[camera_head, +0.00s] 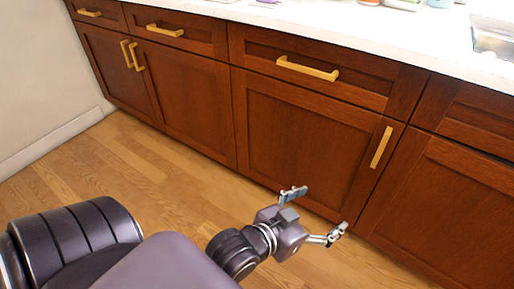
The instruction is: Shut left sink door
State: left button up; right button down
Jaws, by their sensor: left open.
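The cabinet door below the sink (440,215) is at the right edge and is cut off by the frame. It looks about flush with the cabinet front. A thin dark line runs along its top edge, and I cannot tell whether it stands slightly ajar. No handle of it shows. My left gripper (315,213) is open and empty, low in front of the neighbouring door with the upright gold handle (381,147), left of the sink door. I see no contact with either door. My right gripper is not in view.
The white countertop (400,38) runs along the top, with the sink (494,41) at the upper right and several small items at the back. Drawers with gold handles (307,68) and closed doors (180,95) line the left. The wooden floor (120,165) is clear.

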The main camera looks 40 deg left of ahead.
pick_arm(q)
jog(key=shift+w+r+t, duration=0.4)
jog(key=shift+w+r, duration=0.25)
jog(key=shift+r, duration=0.15)
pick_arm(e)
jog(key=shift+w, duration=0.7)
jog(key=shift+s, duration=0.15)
